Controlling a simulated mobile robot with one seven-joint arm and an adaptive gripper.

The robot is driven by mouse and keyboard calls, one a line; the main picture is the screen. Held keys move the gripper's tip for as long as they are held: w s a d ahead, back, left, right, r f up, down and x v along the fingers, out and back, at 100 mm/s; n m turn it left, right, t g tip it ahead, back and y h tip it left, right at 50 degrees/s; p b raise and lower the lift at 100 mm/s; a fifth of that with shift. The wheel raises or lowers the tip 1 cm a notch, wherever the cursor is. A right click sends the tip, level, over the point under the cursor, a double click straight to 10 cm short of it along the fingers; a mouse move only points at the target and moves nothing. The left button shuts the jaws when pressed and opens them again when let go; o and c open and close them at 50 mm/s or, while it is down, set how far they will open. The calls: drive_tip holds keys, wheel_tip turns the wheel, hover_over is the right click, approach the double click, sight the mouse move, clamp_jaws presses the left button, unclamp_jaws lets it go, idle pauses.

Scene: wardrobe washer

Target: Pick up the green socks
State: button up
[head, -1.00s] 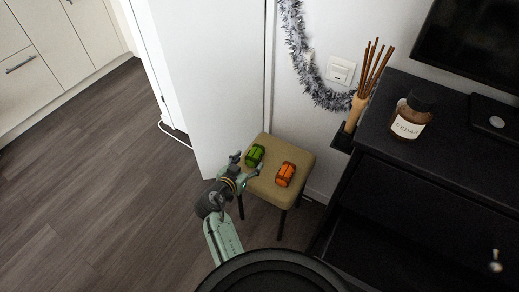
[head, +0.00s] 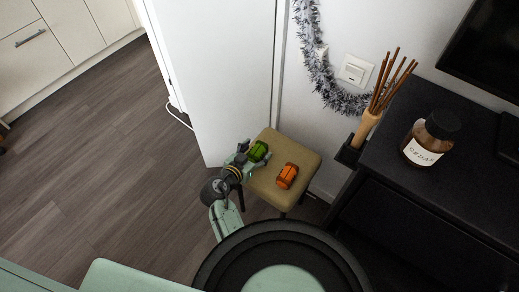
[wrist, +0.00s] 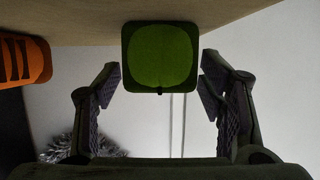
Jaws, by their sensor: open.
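The green socks (head: 258,151) are a rolled bundle on the left part of a tan stool seat. In the wrist view the green bundle (wrist: 160,57) is at the top centre, between and just beyond the fingertips. My gripper (head: 243,158) is at the stool's left edge, right beside the green socks. In the wrist view my gripper (wrist: 160,88) has its two fingers spread wide to either side of the bundle, with nothing held. Contact cannot be made out.
Orange socks (head: 287,176) lie on the right of the stool seat (head: 263,188); they also show in the wrist view (wrist: 25,60). A white door panel (head: 215,80) stands behind the stool. A black cabinet (head: 390,190) with a jar (head: 428,140) is at the right. The floor (head: 110,160) at left is clear.

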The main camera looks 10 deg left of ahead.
drive_tip(key=shift+c, duration=0.4)
drive_tip(key=c, duration=1.2)
drive_tip(key=shift+o, duration=0.2)
drive_tip(key=shift+r, duration=0.15)
